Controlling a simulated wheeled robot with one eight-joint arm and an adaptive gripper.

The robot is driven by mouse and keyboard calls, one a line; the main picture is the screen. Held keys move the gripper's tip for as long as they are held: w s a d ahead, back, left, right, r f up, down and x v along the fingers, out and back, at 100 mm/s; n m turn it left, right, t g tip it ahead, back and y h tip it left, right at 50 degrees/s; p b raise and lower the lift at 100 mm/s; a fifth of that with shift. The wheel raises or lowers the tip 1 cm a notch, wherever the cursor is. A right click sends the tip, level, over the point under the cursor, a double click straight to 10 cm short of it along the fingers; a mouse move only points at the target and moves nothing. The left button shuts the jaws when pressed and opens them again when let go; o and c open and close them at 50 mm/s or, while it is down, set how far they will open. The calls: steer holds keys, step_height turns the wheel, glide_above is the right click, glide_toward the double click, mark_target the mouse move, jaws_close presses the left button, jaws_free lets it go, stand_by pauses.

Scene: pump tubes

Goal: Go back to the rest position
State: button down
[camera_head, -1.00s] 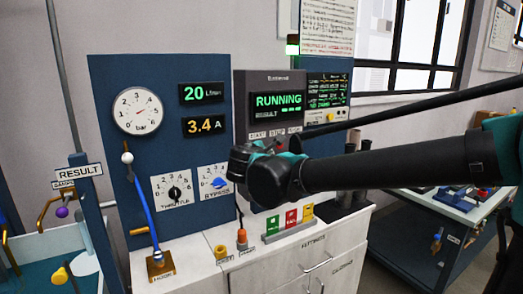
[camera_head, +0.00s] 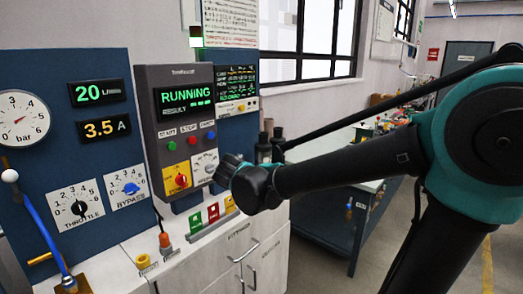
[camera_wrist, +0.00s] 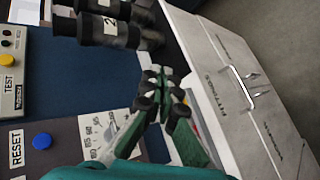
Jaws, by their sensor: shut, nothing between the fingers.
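My gripper (camera_head: 230,170) is in front of the lower right corner of the grey control box (camera_head: 150,88) in the head view, above the white cabinet top. Its fingers are mostly hidden there by my wrist. In the wrist view, the two green fingers with black pads (camera_wrist: 160,82) come together at their tips and hold nothing. The control box display reads RUNNING. My arm reaches in from the right with its elbow raised.
Black cylinders (camera_wrist: 108,28) stand close to my fingers in the wrist view. Red, green and yellow blocks (camera_head: 213,212) sit on the cabinet top (camera_head: 192,240). A blue-handled lever (camera_head: 35,220) is at left. A workbench (camera_head: 330,215) stands behind my arm; floor shows at right.

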steer(key=s+d+f+m+g, duration=0.2)
steer(key=s+d+f+m, duration=0.15)
steer(key=d+f, duration=0.45)
steer(key=s+d+f+m+g+y, duration=0.2)
steer(key=s+d+f+m+g, duration=0.2)
steer(key=s+d+f+m, duration=0.9)
steer(key=s+d, duration=0.1)
steer(key=s, duration=0.2)
steer(key=shift+s+f+g+y, duration=0.2)
steer(key=shift+g+y, duration=0.1)
steer(key=shift+g, duration=0.1)
